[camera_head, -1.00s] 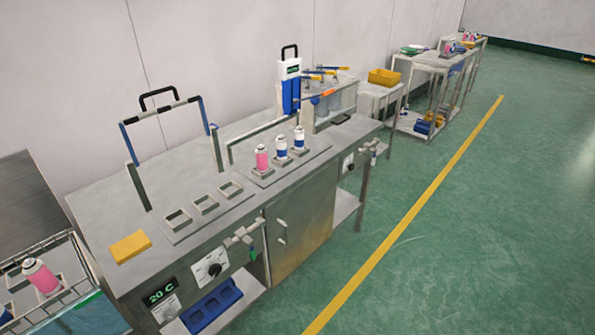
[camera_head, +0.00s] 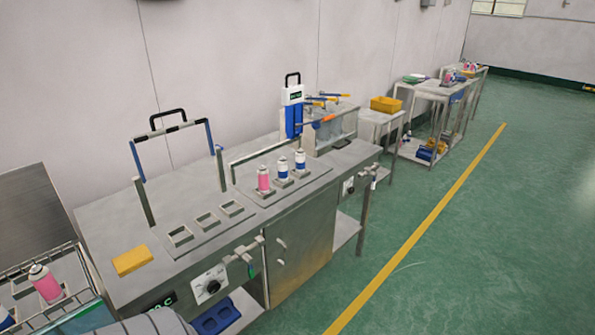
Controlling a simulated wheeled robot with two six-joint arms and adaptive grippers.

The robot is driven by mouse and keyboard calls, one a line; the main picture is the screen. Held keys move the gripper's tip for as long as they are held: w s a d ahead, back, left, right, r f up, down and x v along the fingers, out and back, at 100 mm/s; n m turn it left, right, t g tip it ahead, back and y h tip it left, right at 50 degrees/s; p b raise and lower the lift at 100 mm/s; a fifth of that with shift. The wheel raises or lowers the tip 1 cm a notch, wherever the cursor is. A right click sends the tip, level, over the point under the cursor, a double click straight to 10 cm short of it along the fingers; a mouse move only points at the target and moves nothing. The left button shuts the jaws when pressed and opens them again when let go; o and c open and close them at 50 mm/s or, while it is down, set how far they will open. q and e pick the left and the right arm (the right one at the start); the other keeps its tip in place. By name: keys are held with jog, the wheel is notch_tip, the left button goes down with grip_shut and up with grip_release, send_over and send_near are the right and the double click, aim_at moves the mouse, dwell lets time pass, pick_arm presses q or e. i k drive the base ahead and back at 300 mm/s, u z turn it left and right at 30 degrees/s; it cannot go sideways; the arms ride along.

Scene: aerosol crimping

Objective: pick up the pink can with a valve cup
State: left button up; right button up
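A pink can (camera_head: 263,181) with a white top stands upright in a square holder on the steel bench. Two blue and white cans (camera_head: 282,166) and (camera_head: 300,160) stand in holders in the same row to its right. Another pink can (camera_head: 46,284) with a light top sits in a wire rack at the lower left. The cans are too small to tell for certain which has a valve cup. Neither gripper is in view. A grey rounded part of mine shows at the bottom edge.
The steel bench (camera_head: 180,205) has several empty square holders and a yellow block (camera_head: 132,260). A handled frame (camera_head: 181,150) rises at its back. A yellow bin (camera_head: 385,104) stands on a farther table. Green floor is open to the right.

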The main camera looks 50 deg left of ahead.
aim_at(263, 174)
jog(key=z, duration=0.1)
jog(key=i, duration=1.6)
jog(key=u, duration=0.6)
jog(key=i, duration=0.95)
jog(key=u, duration=1.5)
jog(key=i, duration=0.7)
jog(key=u, duration=0.5)
